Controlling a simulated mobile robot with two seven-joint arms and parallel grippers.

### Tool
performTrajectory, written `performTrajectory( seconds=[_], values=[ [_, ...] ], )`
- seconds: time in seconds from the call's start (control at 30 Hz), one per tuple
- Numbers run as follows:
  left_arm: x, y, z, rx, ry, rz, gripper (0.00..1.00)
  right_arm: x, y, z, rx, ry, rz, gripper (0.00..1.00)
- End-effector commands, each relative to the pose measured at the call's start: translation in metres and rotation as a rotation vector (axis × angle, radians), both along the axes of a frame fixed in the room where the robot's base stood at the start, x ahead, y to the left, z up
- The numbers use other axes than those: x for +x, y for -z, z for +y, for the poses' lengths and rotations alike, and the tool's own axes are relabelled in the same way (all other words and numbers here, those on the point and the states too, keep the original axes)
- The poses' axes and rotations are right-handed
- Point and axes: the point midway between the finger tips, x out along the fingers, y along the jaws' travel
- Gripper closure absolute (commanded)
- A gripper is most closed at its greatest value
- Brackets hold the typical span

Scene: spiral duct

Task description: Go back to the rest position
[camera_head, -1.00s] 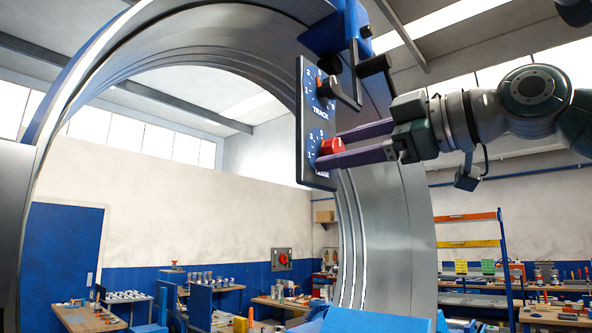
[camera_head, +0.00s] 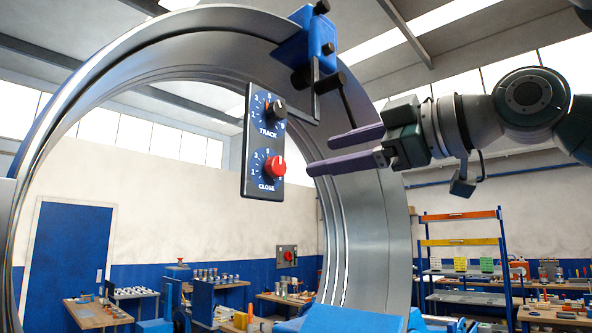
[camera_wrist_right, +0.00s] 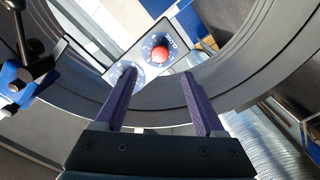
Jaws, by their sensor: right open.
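The control panel (camera_head: 264,146) hangs from a blue bracket inside the ring. It carries a black TRACK knob (camera_head: 276,109) above a red CLOSE knob (camera_head: 274,167). My right gripper (camera_head: 318,156) is open and empty, to the right of the panel and apart from it. In the right wrist view its two purple fingers (camera_wrist_right: 161,84) are spread, with the red knob (camera_wrist_right: 160,54) beyond the tips and nothing between them. My left gripper does not show.
The large metal duct ring (camera_head: 375,240) arches around the panel. The blue bracket (camera_head: 308,45) with black handles sits close above my right gripper. A shelf rack (camera_head: 463,216) and workbenches (camera_head: 95,314) stand in the background. Open air lies below my right gripper.

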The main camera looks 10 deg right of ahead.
Motion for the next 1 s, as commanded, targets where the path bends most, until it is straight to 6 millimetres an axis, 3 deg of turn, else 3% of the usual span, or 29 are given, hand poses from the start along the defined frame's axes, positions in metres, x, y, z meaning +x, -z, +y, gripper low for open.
performTrajectory(
  seconds=[0.33,0.43,0.57,0.67,0.8,1.0],
  values=[
    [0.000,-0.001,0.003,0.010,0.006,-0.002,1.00,0.000,0.002,0.001,-0.001,-0.001,0.005,0.29],
    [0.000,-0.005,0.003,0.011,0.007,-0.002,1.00,-0.002,0.020,0.008,-0.007,-0.008,0.050,0.29],
    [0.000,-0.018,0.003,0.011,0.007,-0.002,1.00,-0.013,0.080,0.029,-0.026,-0.016,0.205,0.29],
    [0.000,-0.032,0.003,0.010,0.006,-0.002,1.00,-0.036,0.140,0.043,-0.029,0.005,0.372,0.29],
    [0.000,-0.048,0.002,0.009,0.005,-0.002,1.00,-0.081,0.213,0.046,-0.007,0.095,0.612,0.29],
    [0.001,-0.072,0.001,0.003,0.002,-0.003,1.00,-0.168,0.290,0.022,0.058,0.345,0.955,0.29]
  ],
)
